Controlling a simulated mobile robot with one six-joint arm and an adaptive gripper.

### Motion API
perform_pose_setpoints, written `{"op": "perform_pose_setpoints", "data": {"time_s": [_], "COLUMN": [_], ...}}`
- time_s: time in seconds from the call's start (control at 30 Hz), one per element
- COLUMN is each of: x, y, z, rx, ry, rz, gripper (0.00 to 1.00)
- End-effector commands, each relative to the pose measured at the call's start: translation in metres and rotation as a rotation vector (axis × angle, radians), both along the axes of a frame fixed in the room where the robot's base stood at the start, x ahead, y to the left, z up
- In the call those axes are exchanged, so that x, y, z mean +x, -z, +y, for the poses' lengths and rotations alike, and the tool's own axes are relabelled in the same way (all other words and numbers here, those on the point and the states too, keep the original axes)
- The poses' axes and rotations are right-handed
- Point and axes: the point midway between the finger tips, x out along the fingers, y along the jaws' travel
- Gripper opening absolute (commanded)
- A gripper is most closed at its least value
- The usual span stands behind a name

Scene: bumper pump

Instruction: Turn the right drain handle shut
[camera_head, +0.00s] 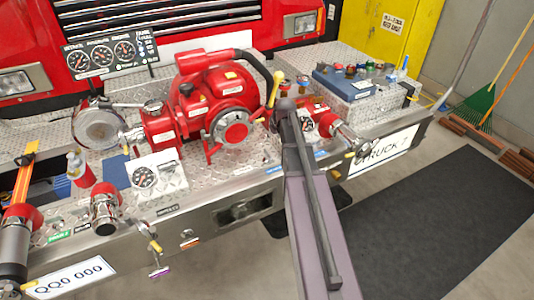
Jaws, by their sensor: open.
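The red pump (215,95) sits on the diamond-plate bumper deck. A red and chrome outlet (325,122) is on its right side, and a small yellow-tipped part (350,155) shows below its chrome end. This may be the right drain handle, but it is too small to tell its angle. My arm rises from the bottom edge and crosses in front of the bumper, just left of that outlet. My gripper cannot be made out; the arm hides the area behind it.
A yellow lever (273,88) stands beside the pump, close to my arm's upper end. A blue box (345,82) is on the right deck. A gauge block (156,180) is in front of the pump. The dark floor mat (440,215) at right is clear.

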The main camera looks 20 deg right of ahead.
Motion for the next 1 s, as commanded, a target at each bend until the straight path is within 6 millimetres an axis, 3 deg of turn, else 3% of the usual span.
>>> {"op": "perform_pose_setpoints", "data": {"time_s": [0.43,1.0], "x": [0.003,0.021], "y": [0.01,0.052], "z": [0.001,0.002], "rx": [0.0,0.001], "ry": [-0.001,-0.001], "rz": [0.001,0.001], "gripper": [0.51,0.51]}}
